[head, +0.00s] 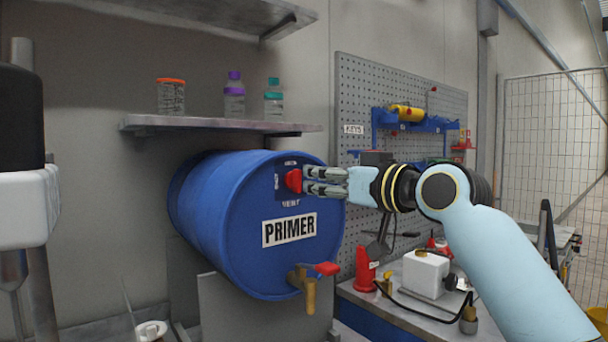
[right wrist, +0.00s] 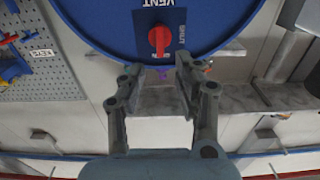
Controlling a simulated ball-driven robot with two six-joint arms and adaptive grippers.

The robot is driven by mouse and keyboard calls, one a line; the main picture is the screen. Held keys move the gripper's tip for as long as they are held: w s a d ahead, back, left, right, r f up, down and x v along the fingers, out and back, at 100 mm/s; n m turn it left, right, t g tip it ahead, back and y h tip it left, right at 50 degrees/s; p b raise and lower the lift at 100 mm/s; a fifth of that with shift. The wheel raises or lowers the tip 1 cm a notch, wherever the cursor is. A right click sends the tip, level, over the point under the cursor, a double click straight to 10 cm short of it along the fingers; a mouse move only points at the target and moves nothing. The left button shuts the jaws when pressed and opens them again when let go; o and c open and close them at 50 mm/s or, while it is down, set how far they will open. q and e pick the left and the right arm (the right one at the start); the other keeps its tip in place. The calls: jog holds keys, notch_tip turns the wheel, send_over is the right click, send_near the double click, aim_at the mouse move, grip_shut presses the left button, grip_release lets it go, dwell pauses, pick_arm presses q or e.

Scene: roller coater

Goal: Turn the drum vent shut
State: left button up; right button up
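The blue drum (head: 215,205) lies on its side, its front face carrying a PRIMER label and a red tap. Its red vent knob (head: 294,180) sits high on the face on a dark blue plate. My right gripper (head: 307,180) is beside the knob in the head view. In the right wrist view, its fingers (right wrist: 157,70) are apart, with the knob beyond and between the tips; contact is unclear. My left gripper is not seen.
A shelf (head: 215,126) with several bottles is above the drum. A pegboard (head: 400,100) stands behind my right arm. A bench (head: 415,310) with a white container (head: 425,273) is below that arm. The red tap handle (head: 327,268) juts out below.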

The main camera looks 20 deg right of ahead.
aim_at(300, 176)
jog(key=p+x, duration=0.1)
jog(key=x, duration=0.5)
grip_shut()
